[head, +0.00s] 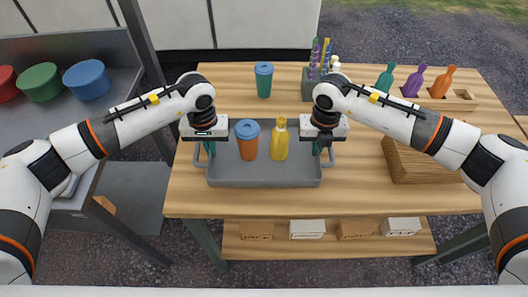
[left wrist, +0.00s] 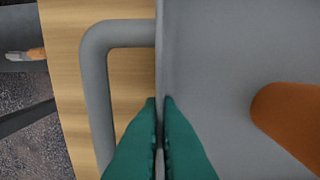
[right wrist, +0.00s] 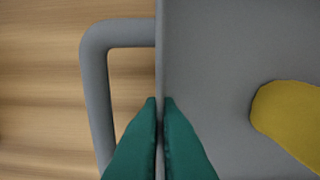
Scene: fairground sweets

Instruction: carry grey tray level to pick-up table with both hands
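The grey tray (head: 262,181) is at the front middle of the wooden table (head: 190,200) and looks level. It holds an orange cup with a blue lid (head: 247,145) and a yellow bottle (head: 280,143), both upright. My left gripper (head: 209,150) is shut on the tray's left side wall, beside the left handle (left wrist: 97,90). My right gripper (head: 319,149) is shut on the right side wall, beside the right handle (right wrist: 97,90). In both wrist views the green fingertips pinch the wall from both sides. I cannot tell whether the tray touches the tabletop.
A teal cup (head: 264,80) stands behind the tray. A holder with striped sticks (head: 312,88), a bottle rack (head: 455,100) and stacked wooden trays (head: 410,165) stand to the right. A grey counter with several coloured tubs (head: 87,80) is at the left. Small boxes (head: 307,229) sit on the lower shelf.

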